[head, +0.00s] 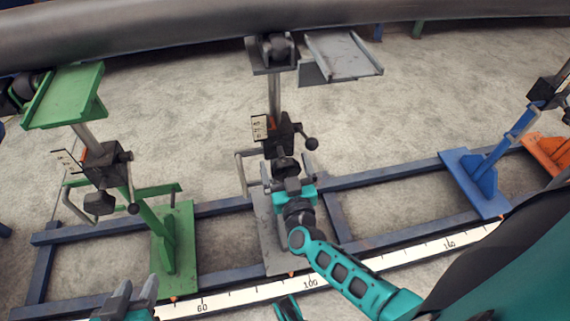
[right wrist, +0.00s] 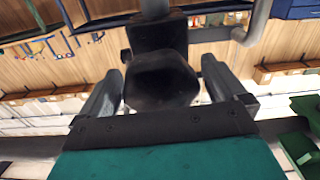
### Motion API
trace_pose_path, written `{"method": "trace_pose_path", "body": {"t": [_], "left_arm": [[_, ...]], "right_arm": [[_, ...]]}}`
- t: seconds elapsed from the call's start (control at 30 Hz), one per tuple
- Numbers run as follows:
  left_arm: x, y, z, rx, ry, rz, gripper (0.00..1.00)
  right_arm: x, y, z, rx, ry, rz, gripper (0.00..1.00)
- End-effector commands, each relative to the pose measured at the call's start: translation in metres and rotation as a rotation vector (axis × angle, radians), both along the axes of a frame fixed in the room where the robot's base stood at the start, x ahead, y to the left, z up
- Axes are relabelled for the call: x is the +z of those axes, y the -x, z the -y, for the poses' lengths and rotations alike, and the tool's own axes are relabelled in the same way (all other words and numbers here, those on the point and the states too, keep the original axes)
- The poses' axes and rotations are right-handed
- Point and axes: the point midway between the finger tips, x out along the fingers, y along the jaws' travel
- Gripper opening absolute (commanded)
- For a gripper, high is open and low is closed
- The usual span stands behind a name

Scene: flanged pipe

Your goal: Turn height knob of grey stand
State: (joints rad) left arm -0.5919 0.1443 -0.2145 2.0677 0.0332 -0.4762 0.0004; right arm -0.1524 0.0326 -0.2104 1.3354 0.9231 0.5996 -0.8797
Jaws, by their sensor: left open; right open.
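The grey stand (head: 274,97) is upright in the middle of the head view, with a dark clamp block on its post. Its black height knob (head: 286,166) faces me, low on the block, and also fills the middle of the right wrist view (right wrist: 160,82). My right gripper (head: 288,170) is open, with one finger on each side of the knob. In the right wrist view (right wrist: 162,75) gaps show between the knob and both fingers. My left gripper (head: 135,292) is open and empty at the bottom left, away from the grey stand.
A long dark pipe (head: 180,28) runs across the top. A green stand (head: 174,240) is at left, a blue stand (head: 480,180) and an orange stand (head: 548,150) at right. A blue rail frame (head: 385,181) and white scale (head: 245,297) cross below. A ball-ended lever (head: 311,144) sticks out right of the block.

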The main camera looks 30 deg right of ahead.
Motion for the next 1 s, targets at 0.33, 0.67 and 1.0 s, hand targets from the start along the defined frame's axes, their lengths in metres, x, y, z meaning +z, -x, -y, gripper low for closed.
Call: {"method": "trace_pose_path", "body": {"t": [0.33,0.67,1.0], "left_arm": [[-0.0017,0.0017,-0.0022,-0.007,-0.010,-0.003,0.43],[-0.0017,0.0018,-0.0022,-0.007,-0.010,-0.003,0.43],[-0.0002,0.0016,-0.0016,-0.006,-0.008,-0.003,0.43]], "right_arm": [[0.0000,0.0000,0.0001,0.000,0.000,0.000,0.75],[0.0000,0.0000,0.0004,-0.001,0.000,0.000,0.44],[0.0003,-0.0002,0.0004,-0.001,-0.055,0.014,0.43]]}}
